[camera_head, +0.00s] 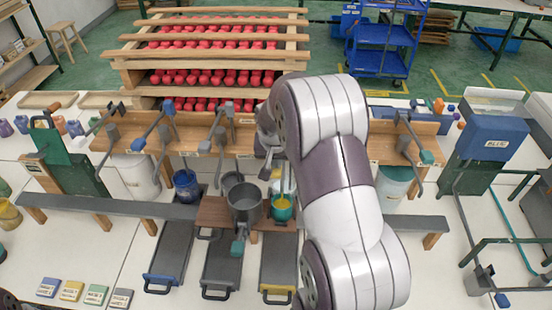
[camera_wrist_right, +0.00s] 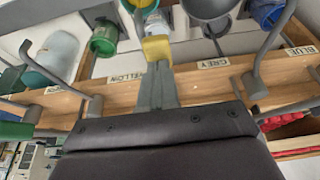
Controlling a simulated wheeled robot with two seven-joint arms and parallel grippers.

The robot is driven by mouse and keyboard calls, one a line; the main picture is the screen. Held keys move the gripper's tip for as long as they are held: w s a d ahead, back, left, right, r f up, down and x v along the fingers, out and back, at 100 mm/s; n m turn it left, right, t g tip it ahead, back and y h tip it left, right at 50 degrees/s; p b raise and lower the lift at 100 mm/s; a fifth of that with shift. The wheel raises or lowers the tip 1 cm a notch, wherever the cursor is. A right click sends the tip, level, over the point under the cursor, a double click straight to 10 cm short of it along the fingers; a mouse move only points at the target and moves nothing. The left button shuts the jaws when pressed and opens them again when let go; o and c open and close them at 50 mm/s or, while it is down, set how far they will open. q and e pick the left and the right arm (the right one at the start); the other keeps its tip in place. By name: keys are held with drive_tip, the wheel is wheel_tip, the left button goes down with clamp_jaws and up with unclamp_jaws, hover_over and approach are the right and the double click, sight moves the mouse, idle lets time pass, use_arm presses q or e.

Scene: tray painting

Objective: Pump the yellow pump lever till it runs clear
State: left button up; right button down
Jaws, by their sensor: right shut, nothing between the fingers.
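The yellow pump lever's knob (camera_wrist_right: 155,48) shows in the right wrist view, right at the tips of my right gripper (camera_wrist_right: 157,70). The fingers are shut with nothing between them; whether they touch the knob I cannot tell. In the head view my right gripper (camera_head: 267,146) is partly hidden by my arm, which also hides the yellow lever. The YELLOW label (camera_wrist_right: 125,77) is on the wooden rail. My left gripper is not in view.
A grey pot (camera_head: 244,203) stands left of the teal pot. Levers with blue (camera_head: 168,107), grey (camera_head: 229,107) and green (camera_head: 426,157) knobs stand along the rail. Dark trays (camera_head: 221,264) lie in front. Red items (camera_head: 215,78) fill a wooden rack behind.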

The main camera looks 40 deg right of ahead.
wheel_tip(320, 180, up, 10)
drive_tip(key=p, duration=0.7)
drive_tip(key=shift+r, duration=0.15)
drive_tip(key=s+a+f+n+y+b, duration=0.1)
drive_tip(key=s+a+f+n+b, duration=0.3)
drive_tip(key=a, duration=0.5)
drive_tip(key=s+a+f+n+g+y+b, duration=0.1)
drive_tip(key=s+a+f+n+b, duration=0.3)
drive_tip(key=s+a+f, duration=0.5)
drive_tip(key=shift+s+a+g+y+b, duration=0.3)
drive_tip(key=shift+s+a+b, duration=0.2)
drive_tip(key=shift+s+b, duration=0.55)
drive_tip(key=shift+w, duration=0.2)
